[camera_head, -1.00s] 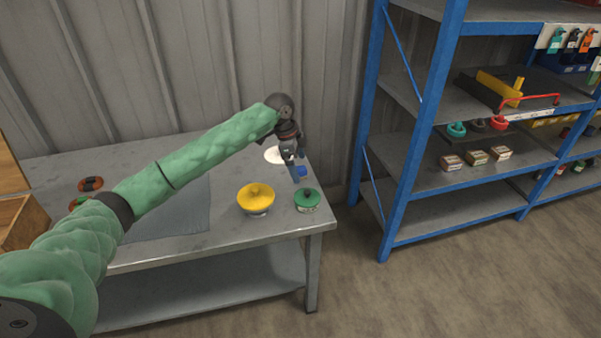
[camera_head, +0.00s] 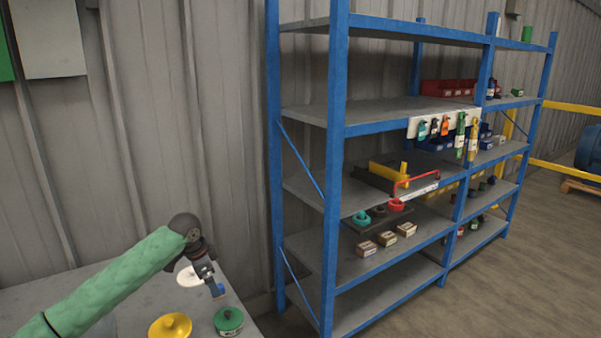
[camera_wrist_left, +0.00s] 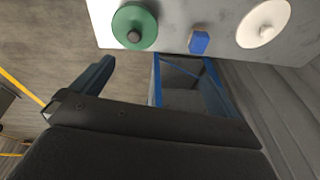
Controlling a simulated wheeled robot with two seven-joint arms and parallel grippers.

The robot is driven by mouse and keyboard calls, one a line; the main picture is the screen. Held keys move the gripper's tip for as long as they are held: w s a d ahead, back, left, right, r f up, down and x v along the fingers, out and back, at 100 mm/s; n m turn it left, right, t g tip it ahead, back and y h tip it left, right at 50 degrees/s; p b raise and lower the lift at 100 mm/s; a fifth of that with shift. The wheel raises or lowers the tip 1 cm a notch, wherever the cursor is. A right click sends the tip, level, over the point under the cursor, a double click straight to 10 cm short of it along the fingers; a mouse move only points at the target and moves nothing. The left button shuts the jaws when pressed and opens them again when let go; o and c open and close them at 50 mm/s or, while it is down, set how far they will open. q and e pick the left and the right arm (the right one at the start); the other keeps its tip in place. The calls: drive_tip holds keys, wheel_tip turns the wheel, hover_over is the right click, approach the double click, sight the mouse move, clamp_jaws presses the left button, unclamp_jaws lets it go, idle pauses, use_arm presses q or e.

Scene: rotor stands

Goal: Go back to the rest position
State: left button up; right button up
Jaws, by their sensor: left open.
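My left gripper (camera_head: 212,284) hangs over the right end of the grey table (camera_head: 125,312), its jaws apart and with nothing seen between them. In the wrist view one dark finger (camera_wrist_left: 92,78) shows clearly. A blue piece (camera_head: 218,291) shows by the fingertips in the head view; in the wrist view the blue piece (camera_wrist_left: 199,42) lies on the table, apart from the finger. A green round knobbed piece (camera_head: 229,320) is at the table's right edge, a yellow one (camera_head: 170,326) left of it, and a white one (camera_head: 190,276) behind. My right gripper is out of view.
A blue-framed shelf (camera_head: 335,170) stands right of the table with boxes, tools and small parts. The corrugated wall (camera_head: 190,120) rises close behind the table. Floor (camera_head: 500,285) is clear in front of the shelf.

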use_arm(q)
drive_tip(key=w+d+r+n+t+y, duration=0.25)
drive_tip(key=r+t, duration=0.25)
drive_tip(key=r, duration=0.4)
drive_tip(key=s+d+f+n, duration=0.3)
drive_tip(key=s+f, duration=0.8)
drive_tip(key=f, duration=0.2)
drive_tip(key=s+d+f+n, duration=0.3)
drive_tip(key=s+f, duration=0.9)
drive_tip(key=f, duration=0.1)
drive_tip(key=s+d+f+g, duration=0.1)
drive_tip(key=s+f+g, duration=0.1)
drive_tip(key=s+f, duration=0.4)
drive_tip(key=s+d+f+n+g+h, duration=0.1)
drive_tip(key=s+f, duration=0.5)
drive_tip(key=s, duration=0.8)
drive_tip(key=s+d+f+g, duration=0.1)
drive_tip(key=s+f+g, duration=0.2)
drive_tip(key=s+f, duration=0.4)
drive_tip(key=s, duration=0.3)
drive_tip(key=shift+d+n, duration=0.2)
drive_tip(key=shift+n, duration=0.15)
drive_tip(key=shift+s+h, duration=0.1)
drive_tip(key=shift+h, duration=0.15)
